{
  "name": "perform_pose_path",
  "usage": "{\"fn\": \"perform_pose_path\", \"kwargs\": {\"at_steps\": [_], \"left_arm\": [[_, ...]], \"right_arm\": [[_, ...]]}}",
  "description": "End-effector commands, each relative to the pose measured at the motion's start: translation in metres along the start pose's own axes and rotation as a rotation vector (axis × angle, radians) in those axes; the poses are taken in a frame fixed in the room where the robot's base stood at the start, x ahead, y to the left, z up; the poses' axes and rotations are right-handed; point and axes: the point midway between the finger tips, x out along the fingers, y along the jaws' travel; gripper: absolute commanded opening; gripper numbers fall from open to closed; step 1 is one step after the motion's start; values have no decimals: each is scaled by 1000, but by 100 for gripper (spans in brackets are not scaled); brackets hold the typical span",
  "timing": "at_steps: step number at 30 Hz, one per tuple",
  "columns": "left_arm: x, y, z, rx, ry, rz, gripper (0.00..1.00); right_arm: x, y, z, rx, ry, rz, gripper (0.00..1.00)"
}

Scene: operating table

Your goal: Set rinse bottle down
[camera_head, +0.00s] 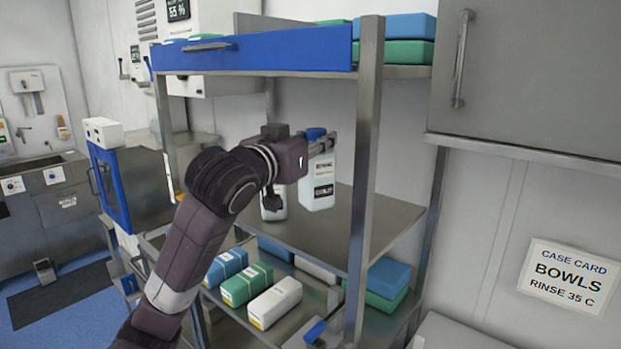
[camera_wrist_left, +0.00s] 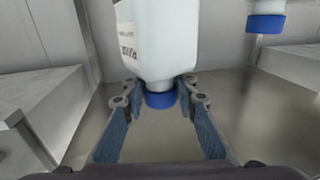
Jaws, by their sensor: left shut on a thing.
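A white rinse bottle (camera_head: 318,183) with a blue cap and a printed label hangs upright at my left gripper (camera_head: 322,143), over the middle shelf (camera_head: 365,222) of the metal rack. In the left wrist view my left gripper (camera_wrist_left: 160,95) has its fingers either side of the bottle's neck and blue cap (camera_wrist_left: 160,100), shut on it; the white body (camera_wrist_left: 165,45) shows above. I cannot tell whether the bottle's base touches the shelf. A second white bottle (camera_head: 274,208) stands to the left, partly hidden by my gripper. My right gripper is not in view.
A rack post (camera_head: 365,150) stands close right of the held bottle. The blue-fronted upper shelf (camera_head: 255,50) is above. Green wrapped packs (camera_head: 247,284) and a white pack (camera_head: 274,302) lie below. The middle shelf is bare right of the bottle.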

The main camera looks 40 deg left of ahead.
Motion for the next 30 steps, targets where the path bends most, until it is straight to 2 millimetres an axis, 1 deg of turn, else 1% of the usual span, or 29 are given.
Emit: {"fn": "perform_pose_path", "kwargs": {"at_steps": [2,5,8,12,15,18,22,27,30], "left_arm": [[0,0,11,-1,0,1,0],[0,0,20,0,3,0,0],[0,0,26,0,4,0,0],[0,0,31,0,5,0,0],[0,0,41,0,2,-1,0],[0,0,54,0,1,1,0],[-1,0,63,1,4,-1,0],[-1,-1,65,1,7,-1,0],[-1,0,65,1,7,-1,0]], "right_arm": [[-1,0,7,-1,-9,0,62],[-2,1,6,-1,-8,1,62],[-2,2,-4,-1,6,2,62],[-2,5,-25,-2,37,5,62],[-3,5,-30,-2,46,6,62],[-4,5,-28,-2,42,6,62],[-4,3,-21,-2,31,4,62],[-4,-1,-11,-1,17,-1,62],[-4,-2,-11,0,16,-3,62]]}}
